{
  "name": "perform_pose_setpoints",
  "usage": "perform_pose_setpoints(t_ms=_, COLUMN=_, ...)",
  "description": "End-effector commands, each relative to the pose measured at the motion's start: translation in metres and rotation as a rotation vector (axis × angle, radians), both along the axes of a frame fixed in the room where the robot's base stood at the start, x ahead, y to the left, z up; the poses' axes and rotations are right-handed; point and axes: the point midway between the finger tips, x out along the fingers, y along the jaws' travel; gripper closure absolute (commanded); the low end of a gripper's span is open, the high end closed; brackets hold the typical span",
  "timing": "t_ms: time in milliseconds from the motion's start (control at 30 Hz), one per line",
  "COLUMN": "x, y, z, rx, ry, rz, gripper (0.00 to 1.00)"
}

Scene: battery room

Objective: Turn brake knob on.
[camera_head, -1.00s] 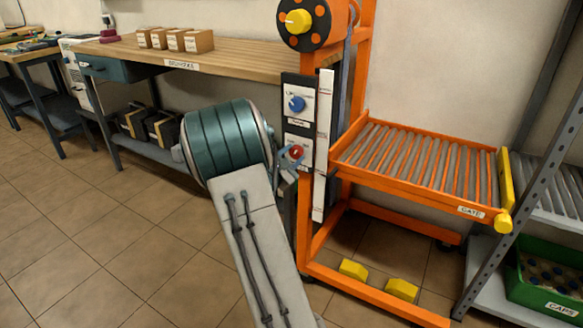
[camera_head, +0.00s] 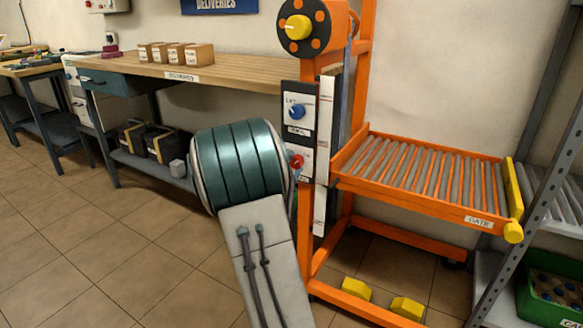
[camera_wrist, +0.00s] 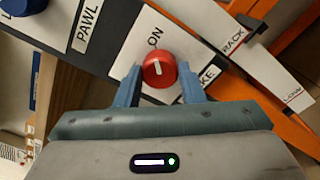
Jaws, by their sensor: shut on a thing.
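The red brake knob (camera_wrist: 159,70) sits on a white plate in the wrist view, with a pale pointer line on its face. The word ON shows beside it, and the label partly reading "KE" is half covered by a finger. My gripper (camera_wrist: 157,84) has its two blue fingers on either side of the knob, shut on it. In the head view the red knob (camera_head: 297,161) shows on the orange stand's panel, just right of my teal arm link, which hides most of the gripper.
A blue knob (camera_head: 296,110) on the plate above is labelled PAWL in the wrist view. The orange stand (camera_head: 307,230) carries a roller tray (camera_head: 480,222) with a yellow gate bar (camera_head: 512,190). A wooden bench (camera_head: 230,72) stands behind at left. Floor at left is clear.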

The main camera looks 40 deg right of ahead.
Motion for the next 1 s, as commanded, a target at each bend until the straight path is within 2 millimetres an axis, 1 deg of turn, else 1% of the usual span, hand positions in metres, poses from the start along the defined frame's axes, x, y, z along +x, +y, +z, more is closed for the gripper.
perform_pose_setpoints(t_ms=67, x=0.000, y=0.000, z=-0.001, rx=0.002, ry=0.000, rz=0.000, gripper=0.87)
perform_pose_setpoints(t_ms=100, x=0.000, y=0.000, z=-0.001, rx=0.002, ry=0.000, rz=0.000, gripper=0.56)
perform_pose_setpoints(t_ms=133, x=0.000, y=0.000, z=-0.001, rx=0.002, ry=0.000, rz=0.000, gripper=0.48)
perform_pose_setpoints(t_ms=167, x=0.000, y=0.000, z=-0.001, rx=0.002, ry=0.000, rz=0.000, gripper=0.43)
perform_pose_setpoints(t_ms=433, x=0.000, y=0.001, z=0.000, rx=0.000, ry=0.000, rz=0.000, gripper=0.43)
perform_pose_setpoints(t_ms=567, x=-0.003, y=0.008, z=0.001, rx=0.001, ry=0.000, rz=0.001, gripper=0.43)
perform_pose_setpoints(t_ms=667, x=-0.009, y=0.023, z=0.002, rx=0.001, ry=0.002, rz=0.002, gripper=0.43)
perform_pose_setpoints(t_ms=1000, x=-0.038, y=0.094, z=0.002, rx=0.001, ry=0.003, rz=0.005, gripper=0.43)
